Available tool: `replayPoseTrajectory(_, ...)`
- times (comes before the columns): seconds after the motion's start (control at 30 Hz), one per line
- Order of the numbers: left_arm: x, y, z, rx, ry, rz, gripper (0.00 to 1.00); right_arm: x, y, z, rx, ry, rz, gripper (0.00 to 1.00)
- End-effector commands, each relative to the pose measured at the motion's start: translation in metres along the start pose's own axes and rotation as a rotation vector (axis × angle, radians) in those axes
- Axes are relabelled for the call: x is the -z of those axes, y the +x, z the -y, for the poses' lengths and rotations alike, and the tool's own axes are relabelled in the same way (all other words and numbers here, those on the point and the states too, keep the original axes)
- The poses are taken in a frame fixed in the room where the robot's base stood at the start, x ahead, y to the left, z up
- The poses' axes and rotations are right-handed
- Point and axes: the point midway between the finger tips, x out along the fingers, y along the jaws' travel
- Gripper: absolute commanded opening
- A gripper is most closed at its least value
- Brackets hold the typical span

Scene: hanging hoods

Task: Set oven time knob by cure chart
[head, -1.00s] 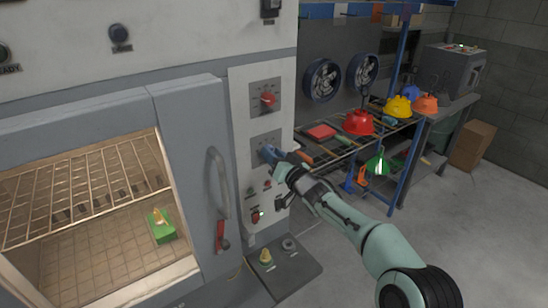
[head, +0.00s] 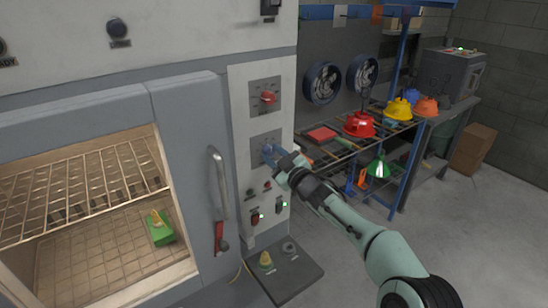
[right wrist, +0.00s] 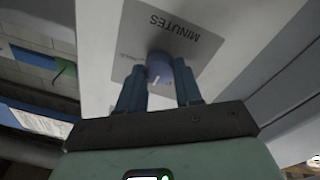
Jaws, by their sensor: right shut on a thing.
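The blue time knob (head: 267,151) sits on a grey plate on the oven's control panel, below a red knob (head: 267,97) on a similar plate. In the right wrist view the blue knob (right wrist: 159,68) shows a white pointer mark, and its plate (right wrist: 150,30) reads MINUTES. My right gripper (head: 272,155) is at the blue knob, its two fingers on either side of it and shut on it. It also shows in the right wrist view (right wrist: 160,88). My left gripper is not in view. A cure chart cannot be made out for certain.
The oven window (head: 90,210) shows a wire rack and a green block (head: 160,228) inside. The oven door handle (head: 219,185) stands left of the panel. Shelves with red (head: 360,124), yellow and orange hoods stand at right.

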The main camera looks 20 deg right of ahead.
Motion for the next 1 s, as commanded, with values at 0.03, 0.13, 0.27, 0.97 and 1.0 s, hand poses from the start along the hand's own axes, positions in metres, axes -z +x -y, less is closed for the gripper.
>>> replayPoseTrajectory(0.03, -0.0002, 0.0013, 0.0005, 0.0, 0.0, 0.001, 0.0, -0.0014, 0.0, 0.0003, 0.002, -0.045, -0.001, 0.04)
replayPoseTrajectory(0.13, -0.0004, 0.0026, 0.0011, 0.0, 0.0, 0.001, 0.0, -0.0016, 0.0, 0.0001, 0.007, -0.14, -0.005, 0.04)
replayPoseTrajectory(0.27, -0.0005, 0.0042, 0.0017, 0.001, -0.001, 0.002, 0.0, -0.0016, 0.0, 0.0001, 0.014, -0.263, -0.011, 0.04)
replayPoseTrajectory(0.97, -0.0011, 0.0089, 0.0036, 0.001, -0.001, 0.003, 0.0, -0.0012, 0.0, -0.001, 0.037, -0.705, -0.035, 0.04)
replayPoseTrajectory(1.0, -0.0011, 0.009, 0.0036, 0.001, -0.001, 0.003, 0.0, -0.0012, 0.0, -0.0011, 0.038, -0.714, -0.035, 0.04)
